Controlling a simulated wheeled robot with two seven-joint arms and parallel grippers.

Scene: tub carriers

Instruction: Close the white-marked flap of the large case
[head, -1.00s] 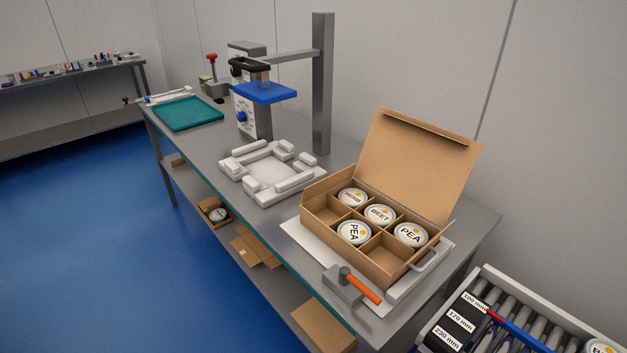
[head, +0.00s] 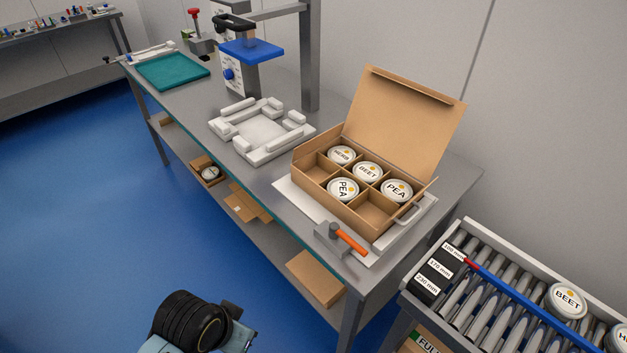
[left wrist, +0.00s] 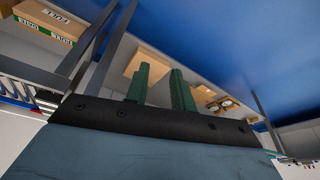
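The large brown case (head: 345,209) stands open on a white board on the bench. Its tall lid (head: 405,115) is raised at the back. A narrow flap (head: 416,199) stands out at its right end; I cannot make out a white mark. Several lidded tubs, such as the PEA tub (head: 396,190), sit in its compartments; two front compartments look empty. My left gripper shows in the left wrist view (left wrist: 160,82), its two green fingers apart with nothing between them. It is away from the case, which that view does not show. My right gripper is not in view.
A white fixture (head: 262,132) stands left of the case. A roller rack (head: 500,290) with tubs is at lower right.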

